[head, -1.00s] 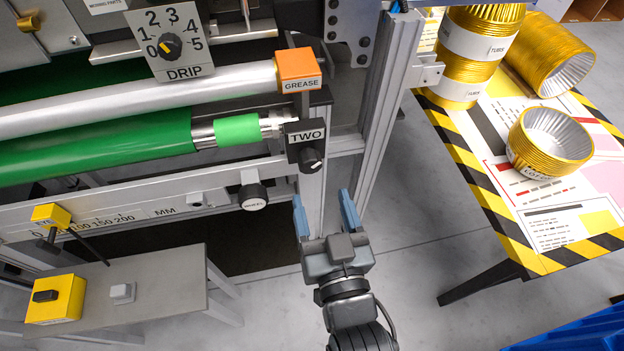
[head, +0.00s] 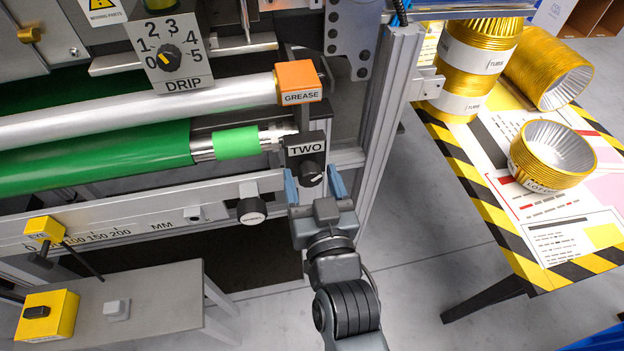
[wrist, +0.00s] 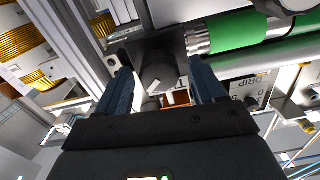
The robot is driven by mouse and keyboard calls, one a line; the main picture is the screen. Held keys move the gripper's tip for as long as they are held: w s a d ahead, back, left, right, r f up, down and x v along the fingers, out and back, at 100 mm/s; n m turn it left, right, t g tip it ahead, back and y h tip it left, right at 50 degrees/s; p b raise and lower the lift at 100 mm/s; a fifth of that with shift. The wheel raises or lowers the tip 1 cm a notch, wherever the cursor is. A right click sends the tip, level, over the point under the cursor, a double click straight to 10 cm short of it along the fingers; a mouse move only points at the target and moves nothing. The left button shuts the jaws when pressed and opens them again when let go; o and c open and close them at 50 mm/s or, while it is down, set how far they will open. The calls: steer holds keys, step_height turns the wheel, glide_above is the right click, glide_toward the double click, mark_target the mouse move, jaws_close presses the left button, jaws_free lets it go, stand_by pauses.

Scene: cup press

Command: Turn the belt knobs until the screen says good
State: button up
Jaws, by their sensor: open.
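The black knob (head: 312,174) under the TWO label (head: 306,149) sits at the right end of the green belt (head: 95,156). A white mark shows on its face. My gripper (head: 315,186) is open, its blue fingers on either side of the knob. In the wrist view the knob (wrist: 158,72) stands between the two fingertips, with a gap on the left; contact on the right cannot be told. Another dark knob with a pale face (head: 252,211) sits lower left on the rail. The DRIP dial (head: 168,57) points near 0. No screen is seen.
An orange GREASE block (head: 298,82) is just above the TWO label. A metal upright (head: 385,130) stands close right of my gripper. A striped table (head: 470,190) with gold cup stacks (head: 468,60) is further right. A yellow box (head: 48,314) sits lower left.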

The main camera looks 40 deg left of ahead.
steer(key=shift+c, duration=0.5)
steer(key=c, duration=1)
steer(key=shift+o, duration=0.2)
steer(key=shift+m, duration=0.6)
steer(key=o, duration=1.1)
steer(key=shift+c, duration=0.2)
steer(key=shift+d, duration=0.1)
steer(key=v, duration=0.7)
steer(key=shift+s+d+p, duration=0.2)
steer(key=shift+d+p, duration=0.05)
steer(key=shift+p, duration=0.1)
